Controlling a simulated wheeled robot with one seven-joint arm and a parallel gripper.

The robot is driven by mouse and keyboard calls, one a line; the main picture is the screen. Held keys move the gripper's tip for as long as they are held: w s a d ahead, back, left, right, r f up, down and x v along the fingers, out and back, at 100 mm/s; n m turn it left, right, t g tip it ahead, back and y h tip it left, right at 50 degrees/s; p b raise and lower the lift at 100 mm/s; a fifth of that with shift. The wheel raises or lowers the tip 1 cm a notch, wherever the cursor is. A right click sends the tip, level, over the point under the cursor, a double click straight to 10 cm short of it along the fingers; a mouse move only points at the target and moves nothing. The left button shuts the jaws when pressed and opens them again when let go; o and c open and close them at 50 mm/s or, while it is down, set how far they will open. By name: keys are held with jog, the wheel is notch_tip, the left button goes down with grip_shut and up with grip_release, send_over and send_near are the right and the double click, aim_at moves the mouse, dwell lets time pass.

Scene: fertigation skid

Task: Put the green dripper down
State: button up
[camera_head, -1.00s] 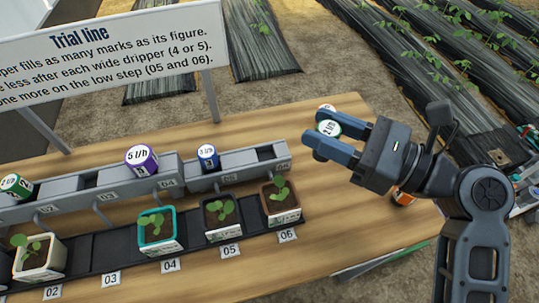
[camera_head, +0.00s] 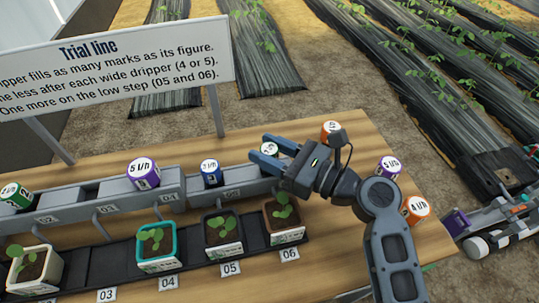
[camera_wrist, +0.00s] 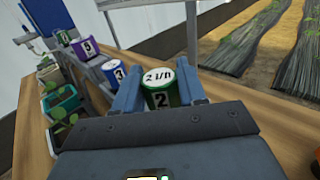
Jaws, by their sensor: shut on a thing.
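My gripper (camera_head: 264,154) is shut on the green dripper (camera_wrist: 161,94), which has a white top reading 2 l/h. In the wrist view the dripper stands upright between both fingers. In the head view my gripper partly hides it (camera_head: 269,149). My gripper is at the right end of the grey rail's low step (camera_head: 232,193), right of the blue 3 l/h dripper (camera_head: 210,174). I cannot tell whether the dripper touches the rail.
A purple 5 l/h dripper (camera_head: 143,174) and another green dripper (camera_head: 15,196) sit on the rail. Potted seedlings stand in front, the brown pot (camera_head: 284,227) nearest. An orange dripper (camera_head: 330,130), a purple one (camera_head: 389,168) and an orange 4 l/h one (camera_head: 415,208) stand on the table at right.

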jog(key=shift+f, duration=0.8)
jog(key=shift+f, duration=0.1)
jog(key=o, duration=1)
jog(key=shift+s+d, duration=0.1)
jog(key=shift+d, duration=0.1)
jog(key=v, duration=1.1)
jog(key=shift+s+d+b, duration=0.15)
jog(key=shift+d+b, duration=0.1)
jog(key=shift+b, duration=0.1)
